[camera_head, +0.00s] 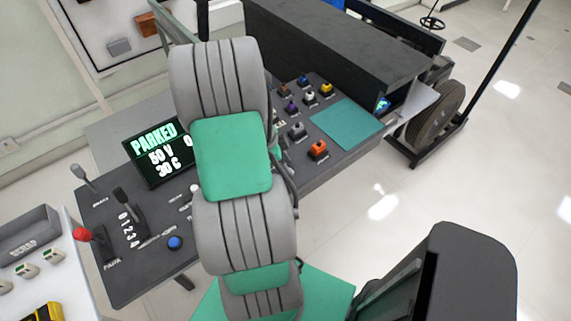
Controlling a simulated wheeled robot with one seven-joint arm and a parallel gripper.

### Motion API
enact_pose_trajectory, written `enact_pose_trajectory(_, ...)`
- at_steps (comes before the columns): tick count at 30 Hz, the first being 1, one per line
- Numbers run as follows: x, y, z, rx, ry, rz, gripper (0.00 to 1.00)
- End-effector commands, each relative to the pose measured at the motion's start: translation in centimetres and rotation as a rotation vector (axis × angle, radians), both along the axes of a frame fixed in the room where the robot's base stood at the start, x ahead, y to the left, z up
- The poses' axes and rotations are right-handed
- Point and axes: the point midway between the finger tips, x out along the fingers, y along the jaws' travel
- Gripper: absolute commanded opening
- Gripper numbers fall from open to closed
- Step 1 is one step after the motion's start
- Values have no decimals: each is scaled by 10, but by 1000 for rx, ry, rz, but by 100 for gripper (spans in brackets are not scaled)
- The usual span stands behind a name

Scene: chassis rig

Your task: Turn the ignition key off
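The ignition key is not seen; my arm stands in front of the middle of the control panel (110,262) and hides part of it. My gripper is not seen either, so I cannot tell what it is near or whether it holds anything. A black display (152,172) on the panel reads PARKED, 50 V and 30 C in light letters, with its right edge hidden by my arm.
The panel's left part carries black levers (122,197), a red-knobbed lever (82,234) and a blue button (175,242). Its right part has several coloured switches, one orange-red (318,149), and a teal pad (346,124). A wheel (436,112) stands beyond.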

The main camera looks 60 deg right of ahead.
Motion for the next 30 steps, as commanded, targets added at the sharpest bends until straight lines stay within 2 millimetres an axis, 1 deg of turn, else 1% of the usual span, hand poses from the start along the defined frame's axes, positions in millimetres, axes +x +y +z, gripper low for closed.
enact_pose_trajectory(1, 0, 0, 0, 0, 0, 0, 35)
enact_pose_trajectory(2, 0, 0, 0, 0, 0, 0, 33)
enact_pose_trajectory(14, 0, 0, 0, 0, 0, 0, 0)
enact_pose_trajectory(23, 0, 0, 0, 0, 0, 5, 0)
enact_pose_trajectory(30, 0, 0, 0, -1, -1, 67, 0)
